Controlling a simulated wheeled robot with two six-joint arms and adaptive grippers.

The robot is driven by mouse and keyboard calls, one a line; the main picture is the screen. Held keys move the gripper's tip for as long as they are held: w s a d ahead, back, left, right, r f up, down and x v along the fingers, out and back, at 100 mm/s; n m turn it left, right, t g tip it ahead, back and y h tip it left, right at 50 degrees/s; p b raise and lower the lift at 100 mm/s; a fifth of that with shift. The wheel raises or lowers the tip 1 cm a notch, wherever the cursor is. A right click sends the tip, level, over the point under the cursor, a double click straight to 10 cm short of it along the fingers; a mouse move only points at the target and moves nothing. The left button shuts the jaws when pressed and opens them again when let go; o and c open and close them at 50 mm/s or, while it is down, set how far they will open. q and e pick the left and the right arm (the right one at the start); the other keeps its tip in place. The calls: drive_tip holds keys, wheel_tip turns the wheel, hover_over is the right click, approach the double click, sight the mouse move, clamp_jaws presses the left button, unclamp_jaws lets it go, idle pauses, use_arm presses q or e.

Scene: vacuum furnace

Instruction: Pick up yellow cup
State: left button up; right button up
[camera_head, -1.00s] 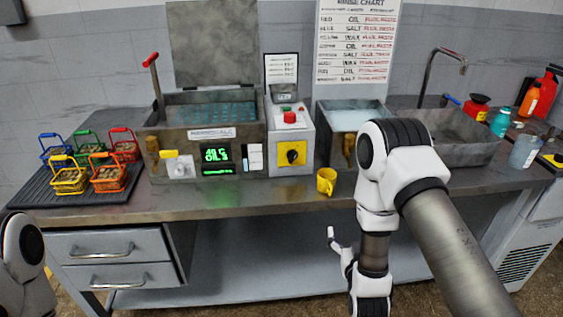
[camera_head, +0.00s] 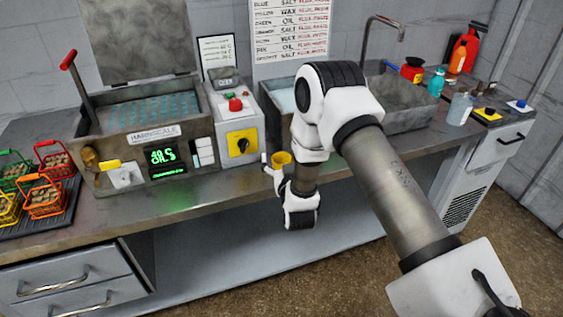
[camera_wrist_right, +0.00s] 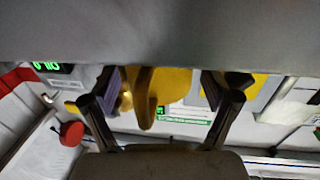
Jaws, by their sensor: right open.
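The yellow cup (camera_head: 283,158) stands near the front edge of the steel counter in the head view, partly hidden by my right arm. In the right wrist view the cup (camera_wrist_right: 172,84) appears large, with its handle toward the camera, between the two spread fingers of my right gripper (camera_wrist_right: 160,92). The gripper is open and not closed on the cup; I cannot tell whether a finger touches it. In the head view the right gripper (camera_head: 272,168) is small and close to the cup. My left gripper is out of view.
A fryer-like bath (camera_head: 150,115) and a control box with a yellow switch panel (camera_head: 242,143) stand behind the cup. Small wire baskets (camera_head: 45,200) are on a black mat at left. A sink (camera_head: 400,105) and bottles are at right.

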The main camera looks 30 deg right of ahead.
drive_tip(key=shift+s, duration=0.1)
drive_tip(key=c, duration=1.3)
drive_tip(key=shift+r, duration=0.1)
